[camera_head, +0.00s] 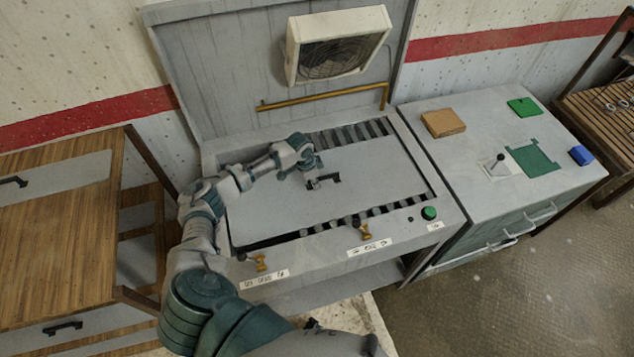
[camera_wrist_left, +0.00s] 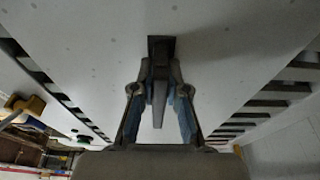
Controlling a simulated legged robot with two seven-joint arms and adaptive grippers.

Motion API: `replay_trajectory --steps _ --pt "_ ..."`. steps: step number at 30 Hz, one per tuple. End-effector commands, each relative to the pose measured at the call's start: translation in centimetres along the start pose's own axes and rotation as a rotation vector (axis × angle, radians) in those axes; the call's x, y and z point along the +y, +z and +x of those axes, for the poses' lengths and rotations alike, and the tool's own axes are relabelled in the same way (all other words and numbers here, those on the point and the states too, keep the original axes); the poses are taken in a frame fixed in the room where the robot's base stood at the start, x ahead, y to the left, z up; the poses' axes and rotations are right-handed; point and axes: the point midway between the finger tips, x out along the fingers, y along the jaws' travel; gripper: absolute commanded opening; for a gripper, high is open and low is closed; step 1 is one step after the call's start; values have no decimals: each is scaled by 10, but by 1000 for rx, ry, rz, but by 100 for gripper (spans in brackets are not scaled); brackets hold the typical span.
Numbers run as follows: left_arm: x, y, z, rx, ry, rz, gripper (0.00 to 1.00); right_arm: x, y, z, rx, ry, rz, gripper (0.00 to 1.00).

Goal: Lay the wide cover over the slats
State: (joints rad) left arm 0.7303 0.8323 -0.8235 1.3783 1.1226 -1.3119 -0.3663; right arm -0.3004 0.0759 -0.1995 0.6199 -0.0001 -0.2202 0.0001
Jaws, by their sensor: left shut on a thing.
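The wide cover (camera_head: 375,175) is a flat pale grey panel over the middle of the slatted opening. Dark slats (camera_head: 350,133) show along its back edge and along its front edge. I cannot tell whether it rests on the slats or is slightly above them. My left gripper (camera_head: 310,177) is shut on the cover's dark handle (camera_head: 328,180). In the left wrist view the handle (camera_wrist_left: 160,85) stands between the fingers (camera_wrist_left: 160,100), the cover (camera_wrist_left: 225,45) fills the middle, and slats (camera_wrist_left: 255,103) show on both sides. My right gripper is not in view.
Brass knobs (camera_head: 364,232) and a green button (camera_head: 429,213) are on the front rim. A brass rail (camera_head: 325,95) and a fan box (camera_head: 335,45) are on the back panel. The right cabinet (camera_head: 470,165) carries a brown block (camera_head: 443,123), a lever and green and blue pieces.

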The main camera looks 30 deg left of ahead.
Motion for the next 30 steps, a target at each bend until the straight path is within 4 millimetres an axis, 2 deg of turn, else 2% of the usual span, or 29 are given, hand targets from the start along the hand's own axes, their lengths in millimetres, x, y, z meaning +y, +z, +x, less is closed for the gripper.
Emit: replay_trajectory --steps 3,5,15,20,21,24,30 --pt "3 2 6 -15 1 1 0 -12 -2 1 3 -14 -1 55" --pt "5 2 8 -19 -1 2 0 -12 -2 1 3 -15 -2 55" --pt "6 4 14 -19 7 3 0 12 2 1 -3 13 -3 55" --pt "5 5 14 -18 9 3 0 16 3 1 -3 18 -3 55" --pt "5 6 14 -17 10 3 18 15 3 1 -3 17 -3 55" --pt "4 6 15 -18 9 2 42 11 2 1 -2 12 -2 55" --pt "4 7 14 -22 6 1 42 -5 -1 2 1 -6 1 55"
